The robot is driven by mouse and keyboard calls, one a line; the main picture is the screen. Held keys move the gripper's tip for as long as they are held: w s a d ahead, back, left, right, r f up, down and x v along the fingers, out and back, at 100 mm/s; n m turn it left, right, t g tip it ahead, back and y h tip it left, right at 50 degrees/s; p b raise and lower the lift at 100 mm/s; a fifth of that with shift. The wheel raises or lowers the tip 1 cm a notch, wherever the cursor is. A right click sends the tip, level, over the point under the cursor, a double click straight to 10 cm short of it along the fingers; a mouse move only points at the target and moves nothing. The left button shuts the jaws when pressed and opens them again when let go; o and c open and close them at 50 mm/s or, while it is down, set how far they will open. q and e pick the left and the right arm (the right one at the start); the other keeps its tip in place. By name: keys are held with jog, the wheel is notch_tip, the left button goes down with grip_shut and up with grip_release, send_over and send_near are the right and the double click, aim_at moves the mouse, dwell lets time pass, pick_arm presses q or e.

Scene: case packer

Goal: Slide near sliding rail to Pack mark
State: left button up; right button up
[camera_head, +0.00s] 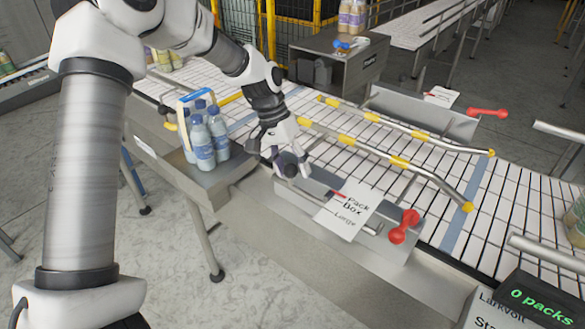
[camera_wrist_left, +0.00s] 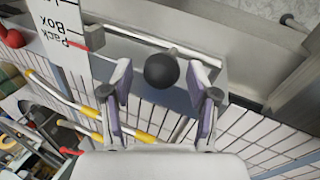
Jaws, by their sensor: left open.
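The near sliding rail (camera_head: 385,160) is a grey bar with yellow sections along the near side of the conveyor; it also shows in the wrist view (camera_wrist_left: 85,110). A round black knob (camera_wrist_left: 161,71) sits on a grey bracket at the near edge. My left gripper (camera_head: 290,168) is at this knob in the head view. In the wrist view my left gripper (camera_wrist_left: 160,95) is open, with the knob between its purple-padded fingers. The white sign (camera_head: 349,209) reading "Pack", "Box" and "Large" stands to the right of the gripper. My right gripper is out of view.
A red handle (camera_head: 404,226) sticks out right of the sign. The far rail (camera_head: 400,125) runs across the belt, with another red handle (camera_head: 487,112) behind it. A bottle pack (camera_head: 204,135) stands left of the gripper. A display (camera_head: 542,300) reads "0 packs".

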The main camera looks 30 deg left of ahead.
pick_arm(q)
jog(key=v, duration=1.1)
jog(key=shift+s+r, duration=0.3)
jog(key=shift+s, duration=0.05)
jog(key=shift+s+a, duration=0.1)
